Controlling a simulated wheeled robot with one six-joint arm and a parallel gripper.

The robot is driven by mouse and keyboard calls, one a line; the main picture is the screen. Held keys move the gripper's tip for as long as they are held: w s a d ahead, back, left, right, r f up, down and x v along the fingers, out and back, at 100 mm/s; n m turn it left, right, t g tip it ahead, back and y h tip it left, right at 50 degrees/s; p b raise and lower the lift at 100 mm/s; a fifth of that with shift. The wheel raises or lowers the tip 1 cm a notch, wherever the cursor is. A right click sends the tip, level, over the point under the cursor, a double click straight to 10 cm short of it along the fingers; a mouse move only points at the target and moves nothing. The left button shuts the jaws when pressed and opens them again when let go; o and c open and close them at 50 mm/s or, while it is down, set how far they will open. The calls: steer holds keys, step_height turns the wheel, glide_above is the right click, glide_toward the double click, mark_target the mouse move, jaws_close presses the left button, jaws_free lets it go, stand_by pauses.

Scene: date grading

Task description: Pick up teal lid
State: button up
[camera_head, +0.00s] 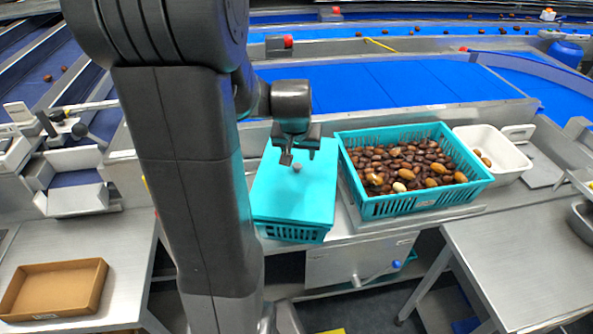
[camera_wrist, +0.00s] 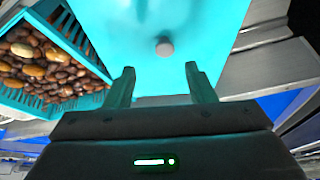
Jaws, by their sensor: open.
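The teal lid (camera_head: 275,200) is a flat panel with a small grey knob (camera_head: 297,168) on top. It lies over a teal basket (camera_head: 290,234) whose lattice front shows below it. My gripper (camera_head: 299,157) hangs just above the lid near the knob, with its fingers apart and nothing between them. In the wrist view the lid (camera_wrist: 120,40) fills the upper middle. There the knob (camera_wrist: 165,47) stands beyond the fingertips of my gripper (camera_wrist: 161,82), between their lines and apart from both. My arm hides part of the lid's left side in the head view.
An open teal crate (camera_head: 405,206) full of dates stands close to the right of the lid. A white tub (camera_head: 505,160) is beyond it. A brown tray (camera_head: 55,290) lies on the left table. A blue conveyor (camera_head: 400,88) runs behind.

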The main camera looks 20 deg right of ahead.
mark_target(297, 165)
steer(key=shift+a+p+x, duration=0.15)
steer(key=shift+p+x, duration=0.05)
steer(key=shift+x, duration=1.4)
steer(key=shift+a+p+x, duration=0.2)
steer(key=shift+x, duration=1.35)
steer(key=shift+w, duration=0.15)
steer(key=shift+c, duration=0.2)
jaws_close()
